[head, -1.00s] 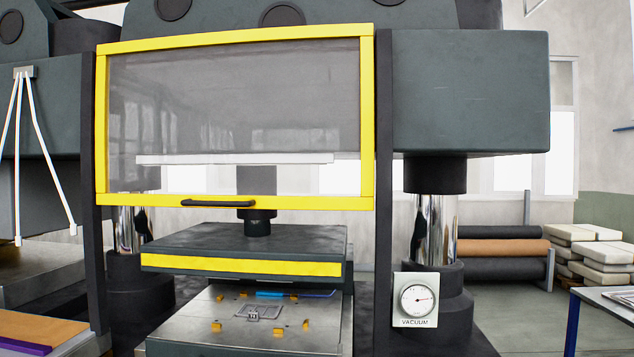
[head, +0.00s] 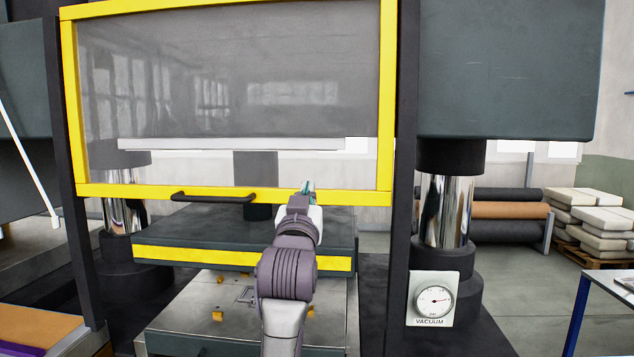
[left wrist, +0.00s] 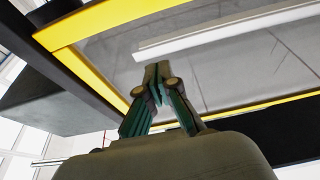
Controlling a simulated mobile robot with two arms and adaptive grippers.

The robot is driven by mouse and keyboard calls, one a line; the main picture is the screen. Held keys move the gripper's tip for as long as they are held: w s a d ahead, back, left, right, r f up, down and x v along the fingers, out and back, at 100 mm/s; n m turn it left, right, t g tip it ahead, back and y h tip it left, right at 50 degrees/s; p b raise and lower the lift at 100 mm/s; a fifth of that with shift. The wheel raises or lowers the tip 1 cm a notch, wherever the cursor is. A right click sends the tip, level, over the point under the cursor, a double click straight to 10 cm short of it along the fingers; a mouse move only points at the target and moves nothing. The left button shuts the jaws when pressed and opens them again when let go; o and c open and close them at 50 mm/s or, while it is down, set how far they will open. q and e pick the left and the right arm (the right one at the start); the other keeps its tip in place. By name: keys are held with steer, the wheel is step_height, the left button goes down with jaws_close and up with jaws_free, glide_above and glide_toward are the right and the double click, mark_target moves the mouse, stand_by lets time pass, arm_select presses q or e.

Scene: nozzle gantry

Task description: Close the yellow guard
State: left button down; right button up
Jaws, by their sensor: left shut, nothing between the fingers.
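The yellow guard (head: 120,190) is a yellow frame around a clear panel, raised above the press bed in the head view. A dark handle (head: 214,197) sits on its lower bar, left of the middle. My left gripper (head: 309,186) is shut and empty, at the lower bar to the right of the handle; I cannot tell whether it touches the bar. In the left wrist view the gripper's fingertips (left wrist: 157,70) are together, pointing up, with the guard's yellow frame (left wrist: 100,24) and panel behind them. My right gripper is not in view.
Below the guard is the dark press plate with a yellow stripe (head: 190,255). Under it lies the press bed with small orange blocks (head: 217,316). Dark posts flank the guard. A vacuum gauge (head: 433,299) stands at the right. A blue-legged table (head: 578,310) is at the far right.

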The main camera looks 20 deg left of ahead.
mark_target(314, 163)
arm_select(q)
steer(key=p+x, duration=0.5)
steer(key=x, duration=0.4)
steer(key=shift+w+a+p, duration=0.1)
steer(key=shift+w+p, duration=0.2)
steer(key=f, duration=0.1)
steer(key=f+p, duration=0.1)
steer(key=f, duration=0.1)
steer(key=shift+s+f, duration=0.15)
steer(key=shift+s, duration=0.15)
steer(key=shift+w+f, duration=0.1)
steer(key=shift+f, duration=0.3)
steer(key=shift+f, duration=0.1)
